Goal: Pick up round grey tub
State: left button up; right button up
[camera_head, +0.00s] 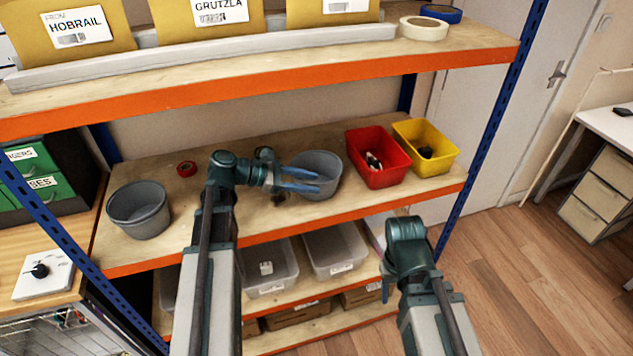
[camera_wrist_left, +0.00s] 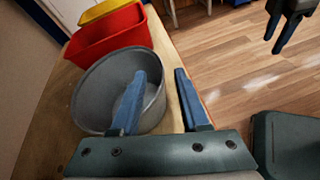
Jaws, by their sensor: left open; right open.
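A second round grey tub (camera_head: 138,212) stands at the left end of the same shelf. My left gripper (camera_head: 318,181) is open at the near side of the first tub. In the left wrist view (camera_wrist_left: 160,73) one finger lies over the tub's opening and the other lies outside its rim. Contact cannot be told. My right gripper (camera_wrist_left: 279,44) is open and empty, away from the shelf.
A red bin (camera_head: 385,168) and a yellow bin (camera_head: 433,160) with dark items stand right of the tub. A red tape roll (camera_head: 187,169) lies behind my left arm. The upper shelf (camera_head: 330,68) overhangs, and a blue post (camera_head: 497,110) bounds the right side.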

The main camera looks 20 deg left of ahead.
aim_at(319, 185)
pick_arm(q)
jog(key=x, duration=0.3)
jog(key=shift+b, duration=0.35)
grip_shut()
